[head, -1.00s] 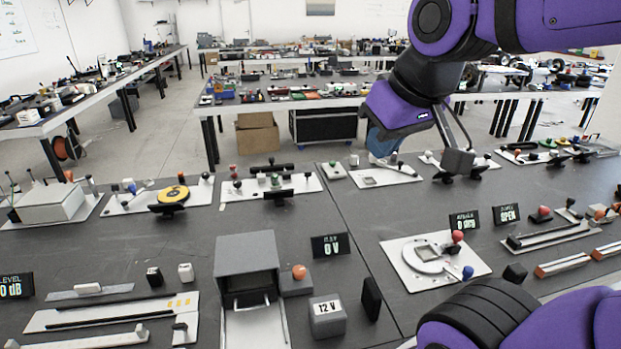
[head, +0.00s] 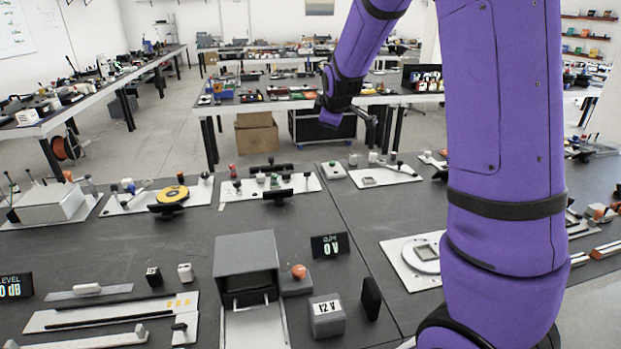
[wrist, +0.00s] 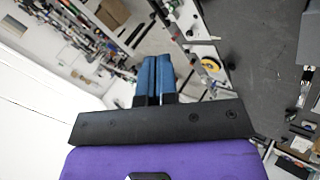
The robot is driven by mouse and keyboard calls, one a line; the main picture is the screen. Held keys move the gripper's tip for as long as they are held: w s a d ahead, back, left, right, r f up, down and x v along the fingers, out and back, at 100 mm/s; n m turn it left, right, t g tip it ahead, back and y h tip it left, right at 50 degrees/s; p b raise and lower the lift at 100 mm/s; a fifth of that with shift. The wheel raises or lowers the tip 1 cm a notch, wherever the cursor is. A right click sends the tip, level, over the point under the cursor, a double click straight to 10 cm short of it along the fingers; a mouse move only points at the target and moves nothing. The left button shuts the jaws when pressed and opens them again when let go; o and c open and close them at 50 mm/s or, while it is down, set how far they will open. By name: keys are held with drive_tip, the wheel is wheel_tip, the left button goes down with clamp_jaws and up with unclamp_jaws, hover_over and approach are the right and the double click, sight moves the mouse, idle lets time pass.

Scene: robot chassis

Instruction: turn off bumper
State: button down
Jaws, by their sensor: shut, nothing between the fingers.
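No object in view is marked as a bumper, and I cannot tell which device it is. My gripper (wrist: 153,62) shows in the wrist view as two blue fingers side by side, shut and empty. In the head view my gripper (head: 330,118) is raised in front of the back tables, beyond the far edge of the dark worktop, touching nothing. My purple arm covers much of the right half of the head view and hides several devices there.
The dark worktop (head: 130,242) carries several panels with knobs and levers. A grey box (head: 246,252) stands at the front beside an orange-red button (head: 299,271), a display reading 0 V (head: 330,245) and a 12 V block (head: 327,317). A yellow disc (head: 172,194) sits further back.

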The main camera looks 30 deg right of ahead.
sight(309, 175)
drive_tip(key=w+d+f+n+t+h, duration=0.15)
drive_tip(key=w+d+f+n, duration=0.35)
drive_tip(key=w+f+n, duration=0.6)
drive_tip(key=w+d+f+n+t+h, duration=0.15)
drive_tip(key=w+d+f+n, duration=0.5)
drive_tip(key=f, duration=0.85)
drive_tip(key=w+a+f+n, duration=0.1)
drive_tip(key=f+n, duration=0.1)
drive_tip(key=f, duration=0.1)
drive_tip(key=w+f+n+t+y, duration=0.1)
drive_tip(key=f, duration=0.2)
drive_tip(key=w+a+f+n+t+y, duration=0.1)
drive_tip(key=f+n, duration=0.1)
drive_tip(key=f, duration=0.2)
drive_tip(key=shift+w+a+n, duration=0.2)
drive_tip(key=shift+a+n, duration=0.1)
drive_tip(key=shift+n, duration=0.05)
